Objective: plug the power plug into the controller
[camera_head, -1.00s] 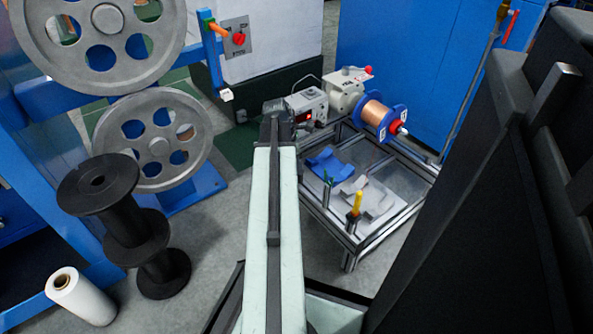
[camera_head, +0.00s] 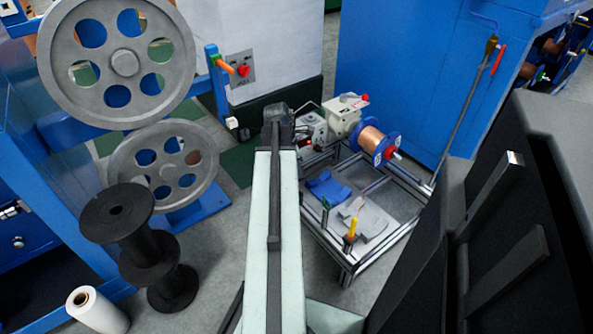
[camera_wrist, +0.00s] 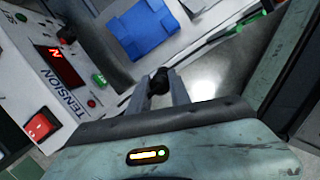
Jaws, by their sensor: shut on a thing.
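The controller (camera_head: 312,130) is a light grey box on the metal-framed bench, just right of my arm's end in the head view. In the wrist view it fills the left side (camera_wrist: 82,88), with a red lit display, the word TENSION, a red rocker switch and green parts. My gripper (camera_wrist: 160,88) is shut on a small black piece, which looks like the power plug (camera_wrist: 159,79). The plug is apart from the controller's front in the picture. Its prongs and the socket cannot be made out.
A blue cradle (camera_head: 328,188) and a yellow-handled tool (camera_head: 352,228) are on the bench (camera_head: 385,208). Large grey pulleys (camera_head: 125,62) and black spools (camera_head: 130,215) stand at left. A blue cabinet (camera_head: 420,80) stands behind.

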